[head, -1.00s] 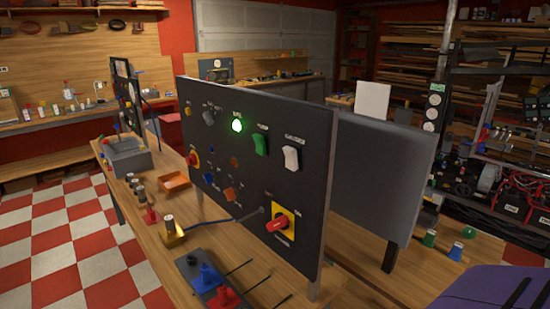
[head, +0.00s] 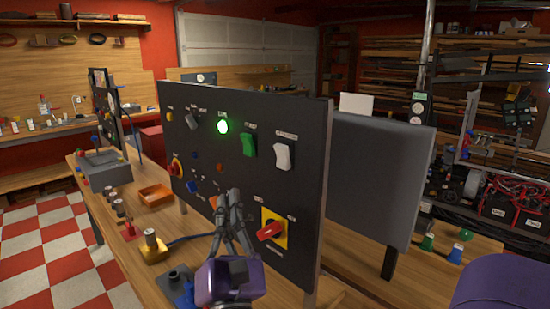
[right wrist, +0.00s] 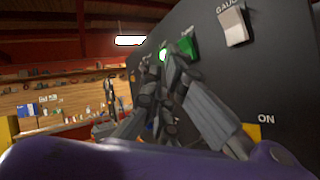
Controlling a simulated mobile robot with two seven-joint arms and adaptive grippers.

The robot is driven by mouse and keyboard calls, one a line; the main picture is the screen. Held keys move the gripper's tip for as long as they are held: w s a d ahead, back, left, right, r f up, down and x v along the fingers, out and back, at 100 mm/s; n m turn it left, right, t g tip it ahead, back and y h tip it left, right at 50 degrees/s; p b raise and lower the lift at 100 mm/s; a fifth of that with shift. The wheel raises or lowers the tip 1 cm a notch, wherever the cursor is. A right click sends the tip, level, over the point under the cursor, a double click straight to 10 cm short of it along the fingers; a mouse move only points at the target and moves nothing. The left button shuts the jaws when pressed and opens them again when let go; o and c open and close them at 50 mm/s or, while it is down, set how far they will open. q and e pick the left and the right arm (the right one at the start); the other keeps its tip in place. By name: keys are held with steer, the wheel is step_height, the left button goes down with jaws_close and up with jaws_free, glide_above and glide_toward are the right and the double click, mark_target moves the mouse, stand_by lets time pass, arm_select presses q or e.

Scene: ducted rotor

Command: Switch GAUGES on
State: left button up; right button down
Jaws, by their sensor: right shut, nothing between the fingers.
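The white rocker switch (head: 282,157) is on the upper right of the black panel (head: 300,215). In the right wrist view the white rocker (right wrist: 234,26) is at the upper right under a partly cut-off "GAU..." label. My right gripper (head: 234,192) is in front of the panel, below and left of the white rocker, shut and empty. In the right wrist view its fingers (right wrist: 172,62) meet, pointing upward, left of the white rocker and apart from it. I cannot tell for sure which way the rocker is tipped. My left gripper is not in view.
A green rocker (head: 248,145) and a lit green lamp (head: 223,127) are left of the white one. A red rotary handle (head: 271,231) on a yellow plate sits below. An orange tray (head: 156,195) and a brass-coloured block (head: 153,249) are on the bench. A grey panel (head: 375,180) stands behind.

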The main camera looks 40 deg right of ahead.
mark_target(282, 157)
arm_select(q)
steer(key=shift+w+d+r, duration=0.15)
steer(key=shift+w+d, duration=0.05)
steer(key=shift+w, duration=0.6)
arm_select(e)
steer(key=m, duration=0.1)
steer(key=r+m+g+h, duration=0.1)
steer(key=m, duration=0.1)
steer(key=shift+w+d, duration=0.1)
steer(key=shift+d, duration=0.3)
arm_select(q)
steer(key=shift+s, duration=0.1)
